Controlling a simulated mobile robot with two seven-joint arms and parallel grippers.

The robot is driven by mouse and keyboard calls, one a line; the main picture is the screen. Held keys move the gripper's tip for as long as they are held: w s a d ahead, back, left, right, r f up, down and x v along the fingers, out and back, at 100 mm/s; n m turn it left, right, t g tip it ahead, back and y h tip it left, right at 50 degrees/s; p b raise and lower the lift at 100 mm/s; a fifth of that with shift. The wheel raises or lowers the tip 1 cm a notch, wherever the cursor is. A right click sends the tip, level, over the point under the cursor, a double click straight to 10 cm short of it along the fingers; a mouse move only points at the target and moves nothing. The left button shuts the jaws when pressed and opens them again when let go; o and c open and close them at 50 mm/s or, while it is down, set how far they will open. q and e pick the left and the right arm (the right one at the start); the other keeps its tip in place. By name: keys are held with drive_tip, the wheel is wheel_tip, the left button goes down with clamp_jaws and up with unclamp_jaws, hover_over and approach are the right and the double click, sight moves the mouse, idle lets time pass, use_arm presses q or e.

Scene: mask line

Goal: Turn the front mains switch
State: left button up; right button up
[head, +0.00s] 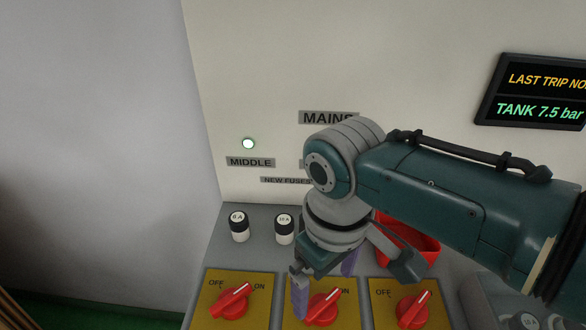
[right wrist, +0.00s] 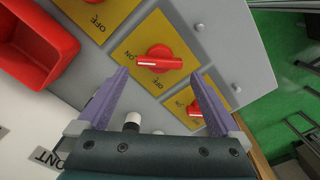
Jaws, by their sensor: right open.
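Three red rotary switches sit on yellow OFF/ON plates along the panel ledge: a left switch (head: 234,302), a middle-placed switch (head: 322,309) and a right switch (head: 413,309). Their white-marked handles slant up to the right in the head view. My right gripper (head: 324,283) is open, its purple fingers over the middle-placed switch. In the right wrist view this red handle (right wrist: 158,60) lies beyond and between the fingertips (right wrist: 159,76); contact cannot be told. A partly cut-off label (right wrist: 42,160) ends in "ONT". My arm hides part of the head-view labels. My left gripper is not in view.
Two fuses, one marked 0.4 (head: 239,227) and one beside it (head: 285,229), stand behind the switches. A red bin (head: 424,246) sits behind the right switch. A lit lamp (head: 249,144) is above a MIDDLE label (head: 250,162). A display (head: 540,95) hangs at upper right.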

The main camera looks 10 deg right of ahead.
sight(323, 303)
wheel_tip(323, 303, up, 6)
drive_tip(key=shift+f+p, duration=0.25)
drive_tip(key=shift+p, duration=0.4)
